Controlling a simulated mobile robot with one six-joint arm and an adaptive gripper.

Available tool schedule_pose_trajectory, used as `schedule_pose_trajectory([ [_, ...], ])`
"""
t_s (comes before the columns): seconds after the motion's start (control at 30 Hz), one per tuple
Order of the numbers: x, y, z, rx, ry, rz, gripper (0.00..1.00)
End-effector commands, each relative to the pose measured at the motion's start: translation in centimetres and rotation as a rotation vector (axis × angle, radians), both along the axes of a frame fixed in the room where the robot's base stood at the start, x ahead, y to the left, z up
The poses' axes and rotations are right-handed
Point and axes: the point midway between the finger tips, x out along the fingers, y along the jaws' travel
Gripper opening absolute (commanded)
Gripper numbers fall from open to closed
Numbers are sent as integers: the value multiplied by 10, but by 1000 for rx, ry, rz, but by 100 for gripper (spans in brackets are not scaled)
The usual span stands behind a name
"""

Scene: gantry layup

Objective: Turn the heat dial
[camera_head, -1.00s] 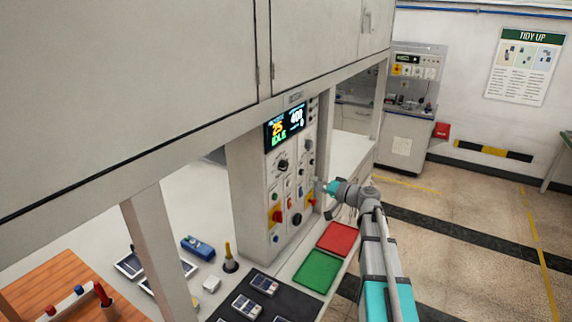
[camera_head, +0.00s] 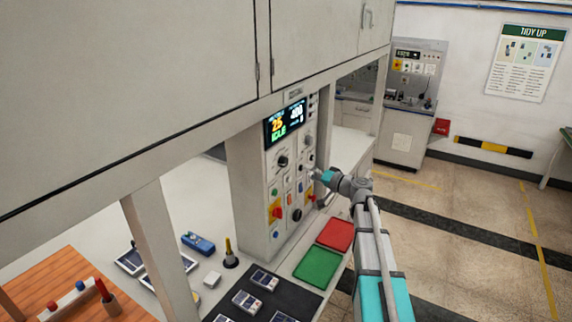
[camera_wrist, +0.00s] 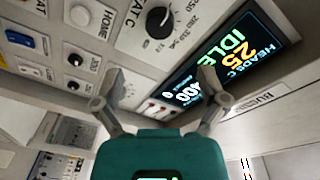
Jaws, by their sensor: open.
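The heat dial (camera_wrist: 160,22) is a black round knob on a white plate with a printed number scale, at the top of the wrist view. In the head view the black dial (camera_head: 283,162) sits below the screen on the grey control panel (camera_head: 253,190). My gripper (camera_wrist: 161,84) is open, with its two fingers spread and nothing between them. In the wrist view the dial lies beyond the fingertips, apart from them. In the head view my gripper (camera_head: 313,174) is in front of the panel, right of the dial and a little lower.
The lit screen (camera_head: 286,123) reads 25 and IDLE. Other knobs, a red switch (camera_head: 276,212) and a white HOME button (camera_wrist: 80,15) crowd the panel. Overhead cabinets (camera_head: 140,80) overhang the bench.

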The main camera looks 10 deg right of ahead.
Motion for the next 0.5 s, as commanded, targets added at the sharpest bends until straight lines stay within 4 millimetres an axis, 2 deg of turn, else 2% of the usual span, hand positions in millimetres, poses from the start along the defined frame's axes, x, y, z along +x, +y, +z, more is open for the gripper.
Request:
schedule_pose_trajectory([
  [0.5, 60, 53, 0, 0, 0, 1, 92],
])
